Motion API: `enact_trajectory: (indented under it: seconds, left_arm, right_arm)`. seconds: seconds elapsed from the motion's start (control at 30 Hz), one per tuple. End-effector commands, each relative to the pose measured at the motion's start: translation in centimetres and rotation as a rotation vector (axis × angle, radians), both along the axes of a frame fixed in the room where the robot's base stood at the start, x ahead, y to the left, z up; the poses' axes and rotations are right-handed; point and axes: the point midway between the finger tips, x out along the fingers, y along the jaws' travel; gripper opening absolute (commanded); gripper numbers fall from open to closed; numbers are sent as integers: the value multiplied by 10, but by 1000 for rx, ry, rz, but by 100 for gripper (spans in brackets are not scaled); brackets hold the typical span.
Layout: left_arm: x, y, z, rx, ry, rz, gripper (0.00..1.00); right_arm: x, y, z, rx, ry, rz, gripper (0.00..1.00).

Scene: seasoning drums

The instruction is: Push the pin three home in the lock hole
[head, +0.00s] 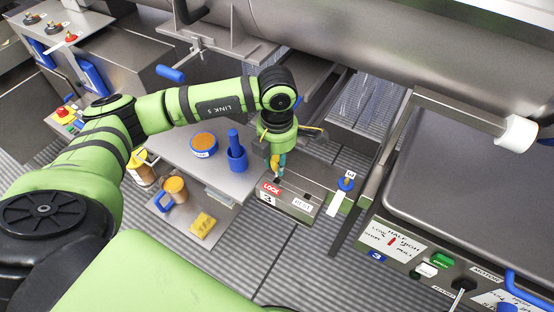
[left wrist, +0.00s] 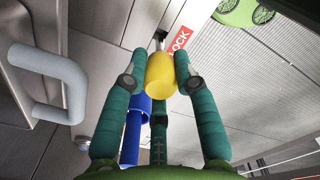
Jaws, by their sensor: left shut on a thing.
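My left gripper (head: 277,170) points down over the near end of a grey panel (head: 318,191) with a red LOCK label (head: 271,189), a 3 plate and a REST label (head: 303,204). A short metal shank (left wrist: 160,38) shows beyond the knob, beside the LOCK label (left wrist: 180,40). The lock hole is hidden, and I cannot tell how deep the shank sits. My right gripper is not in view.
A shelf left of the panel holds a blue cup with a blue rod (head: 237,157) and an orange-topped blue tub (head: 203,145). A blue-and-yellow knob (head: 346,184) stands at the panel's right. A control box (head: 420,262) and a large drum (head: 420,45) bound the right and back.

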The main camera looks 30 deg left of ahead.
Motion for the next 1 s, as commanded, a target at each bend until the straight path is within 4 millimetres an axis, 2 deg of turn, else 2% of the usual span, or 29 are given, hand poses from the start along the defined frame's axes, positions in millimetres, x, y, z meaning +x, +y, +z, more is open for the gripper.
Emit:
enact_trajectory:
  seconds: [0.33, 1.0]
  left_arm:
    - [0, 0, 0, -1, -1, 0, 0]
    - [0, 0, -17, -1, -1, 0, 0]
  right_arm:
    - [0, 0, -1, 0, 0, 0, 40]
    - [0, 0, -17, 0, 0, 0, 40]
